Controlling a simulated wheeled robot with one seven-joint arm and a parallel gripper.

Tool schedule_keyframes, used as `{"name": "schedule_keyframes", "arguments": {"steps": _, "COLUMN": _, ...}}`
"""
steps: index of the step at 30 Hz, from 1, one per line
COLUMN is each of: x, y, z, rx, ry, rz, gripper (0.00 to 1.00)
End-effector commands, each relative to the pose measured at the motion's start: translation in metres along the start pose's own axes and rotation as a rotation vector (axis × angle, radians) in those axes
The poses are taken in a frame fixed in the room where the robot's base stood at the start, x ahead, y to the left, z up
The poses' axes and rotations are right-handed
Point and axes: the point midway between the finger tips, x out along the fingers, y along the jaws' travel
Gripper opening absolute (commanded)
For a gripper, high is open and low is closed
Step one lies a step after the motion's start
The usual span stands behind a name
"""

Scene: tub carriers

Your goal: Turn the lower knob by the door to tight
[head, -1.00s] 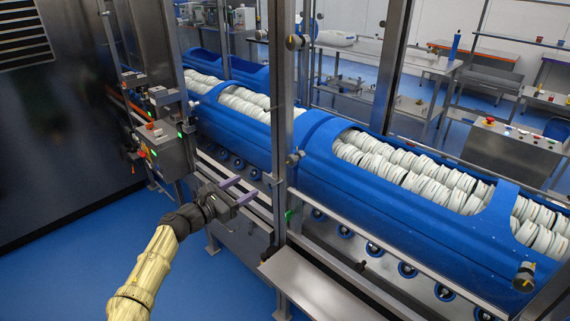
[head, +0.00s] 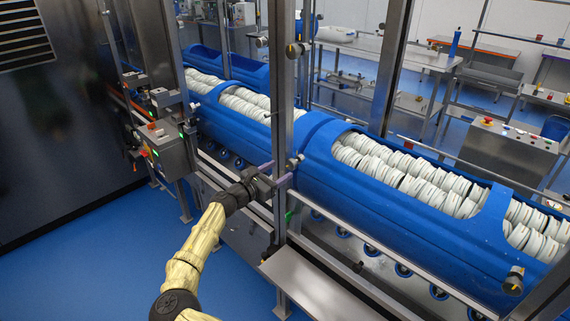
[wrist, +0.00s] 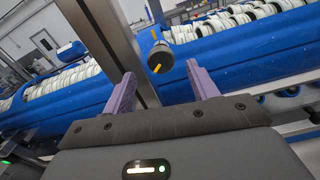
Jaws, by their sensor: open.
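The lower knob (head: 294,162) is a small grey knob on the upright steel door post (head: 282,110). In the wrist view the knob (wrist: 161,57) is a dark grey cylinder with an orange mark on its face and an orange pointer at its side. My gripper (head: 277,174) is open beside the post, close to the knob. In the wrist view its purple fingers (wrist: 163,84) stand apart, with the knob just beyond the tips and between them. I see no contact. The tight mark cannot be made out.
The upper knob (head: 294,49) sits higher on the same post. Blue tub carriers (head: 375,215) full of white tubs lie behind the post. A steel ledge (head: 315,287) juts out below. A control box (head: 168,145) stands at left. The blue floor (head: 80,255) is clear.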

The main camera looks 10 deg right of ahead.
Motion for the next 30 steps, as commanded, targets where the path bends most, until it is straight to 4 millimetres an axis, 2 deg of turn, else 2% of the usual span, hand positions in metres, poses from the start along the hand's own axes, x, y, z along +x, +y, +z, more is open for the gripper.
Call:
{"name": "schedule_keyframes", "arguments": {"steps": 3, "x": 0.021, "y": -0.001, "z": 0.002, "rx": -0.001, "ry": 0.0, "rz": -0.002, "gripper": 0.59}}
{"name": "schedule_keyframes", "arguments": {"steps": 7, "x": 0.033, "y": 0.0, "z": 0.001, "rx": -0.002, "ry": 0.0, "rz": 0.0, "gripper": 0.59}}
{"name": "schedule_keyframes", "arguments": {"steps": 17, "x": 0.037, "y": 0.0, "z": -0.001, "rx": 0.0, "ry": 0.001, "rz": 0.0, "gripper": 0.59}}
{"name": "schedule_keyframes", "arguments": {"steps": 24, "x": 0.036, "y": 0.0, "z": -0.001, "rx": 0.0, "ry": 0.001, "rz": 0.0, "gripper": 0.14}}
{"name": "schedule_keyframes", "arguments": {"steps": 30, "x": 0.036, "y": 0.0, "z": -0.001, "rx": 0.004, "ry": 0.001, "rz": 0.001, "gripper": 0.14}}
